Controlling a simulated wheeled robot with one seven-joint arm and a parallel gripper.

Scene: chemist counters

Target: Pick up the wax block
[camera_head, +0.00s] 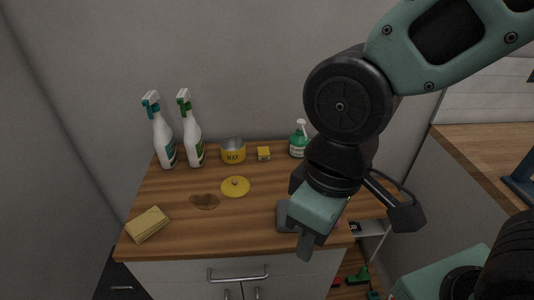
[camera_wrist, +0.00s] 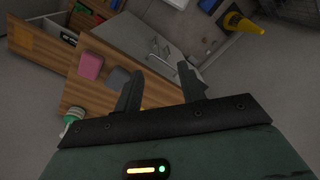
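A small yellow block (camera_head: 264,153) stands at the back of the wooden counter, right of a yellow tin marked WAX (camera_head: 233,155); I cannot tell for sure whether it is the wax block. In the wrist view a pink block (camera_wrist: 91,66) and a dark grey block (camera_wrist: 118,77) lie on the wood. The grey one shows partly beside my gripper (camera_head: 305,247) in the head view. My gripper is over the counter's front right part, and the wrist view shows its fingers (camera_wrist: 161,78) apart with nothing held between them.
Two spray bottles (camera_head: 192,138) stand at the back left, and a green pump bottle (camera_head: 298,145) at the back right. A yellow lid (camera_head: 235,187), a brown stain (camera_head: 204,201) and a yellowish sponge (camera_head: 148,224) lie on the counter (camera_head: 180,235). A yellow cone (camera_wrist: 243,25) stands on the floor.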

